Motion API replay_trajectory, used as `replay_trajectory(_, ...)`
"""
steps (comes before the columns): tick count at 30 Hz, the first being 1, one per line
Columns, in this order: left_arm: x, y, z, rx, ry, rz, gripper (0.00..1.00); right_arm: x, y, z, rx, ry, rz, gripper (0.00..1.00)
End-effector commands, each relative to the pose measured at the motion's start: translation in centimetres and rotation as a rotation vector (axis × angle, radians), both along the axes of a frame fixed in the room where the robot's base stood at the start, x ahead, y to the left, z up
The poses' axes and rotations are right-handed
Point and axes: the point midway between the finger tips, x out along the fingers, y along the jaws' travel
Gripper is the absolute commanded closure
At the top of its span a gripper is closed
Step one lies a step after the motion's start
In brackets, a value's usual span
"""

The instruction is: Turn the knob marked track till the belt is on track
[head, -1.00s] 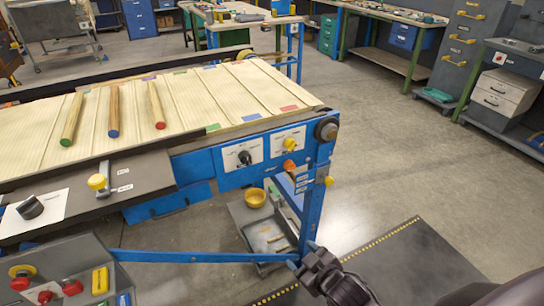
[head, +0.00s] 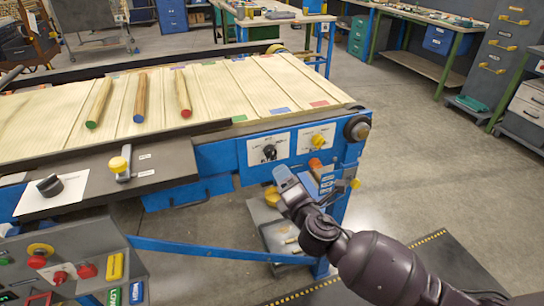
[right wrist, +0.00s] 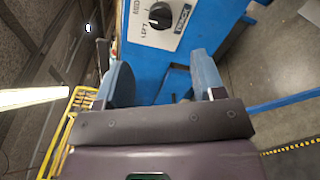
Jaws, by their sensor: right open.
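The cream belt (head: 230,92) runs across the blue conveyor frame. A black knob (head: 270,152) sits on a white plate on the frame's near side. It also shows at the top of the right wrist view (right wrist: 160,14), beside the word LEFT and a small label I cannot read surely. A yellow knob (head: 319,141) is on a second plate to its right. My right gripper (head: 284,178) is open and empty, below the black knob and apart from it. Its two blue fingers (right wrist: 166,80) point toward the blue panel. My left gripper is not in view.
Three wooden rods with coloured ends (head: 140,98) lie on the belt. At left are a yellow-topped clamp (head: 120,165), another black knob (head: 48,185) and a button panel (head: 75,262). An orange knob (head: 316,165) is close right of my gripper.

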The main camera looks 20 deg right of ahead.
Motion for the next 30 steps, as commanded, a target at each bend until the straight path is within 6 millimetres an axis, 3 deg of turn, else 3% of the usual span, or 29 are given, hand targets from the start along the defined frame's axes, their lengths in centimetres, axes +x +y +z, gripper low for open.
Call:
replay_trajectory(18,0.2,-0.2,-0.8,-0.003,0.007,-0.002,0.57,8.6,0.3,-0.2,0.004,0.003,0.0,0.37)
replay_trajectory(30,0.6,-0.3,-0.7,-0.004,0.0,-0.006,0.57,10.5,0.3,-0.1,0.007,0.003,0.0,0.37)
